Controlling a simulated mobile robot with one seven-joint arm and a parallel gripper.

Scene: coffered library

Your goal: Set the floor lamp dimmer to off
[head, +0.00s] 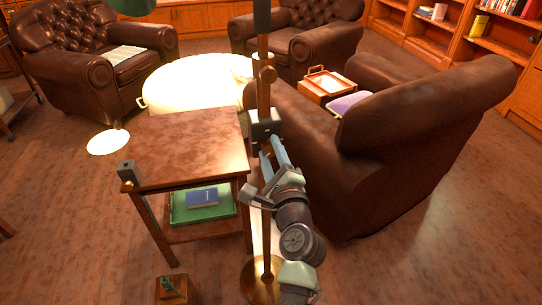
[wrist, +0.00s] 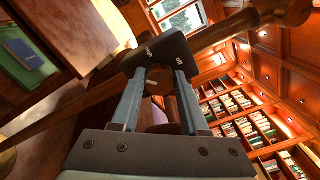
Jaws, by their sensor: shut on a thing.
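The floor lamp is a slim brown pole (head: 265,92) on a round brass base (head: 247,284). A dark dimmer box (head: 262,122) is fixed on the pole, and it fills the upper middle of the wrist view (wrist: 158,50). My gripper (head: 268,152) reaches up to the box from below in the head view. In the wrist view its two blue-grey fingers (wrist: 160,88) are shut on a round brownish knob (wrist: 158,82) on the box's near face. The fingers partly hide the knob.
A wooden side table (head: 190,140) stands just left of the pole, with a green tray (head: 178,215) and blue book (head: 202,197) on its lower shelf. A brown leather sofa (head: 400,150) is close on the right. A round table (head: 195,80) behind is brightly lit.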

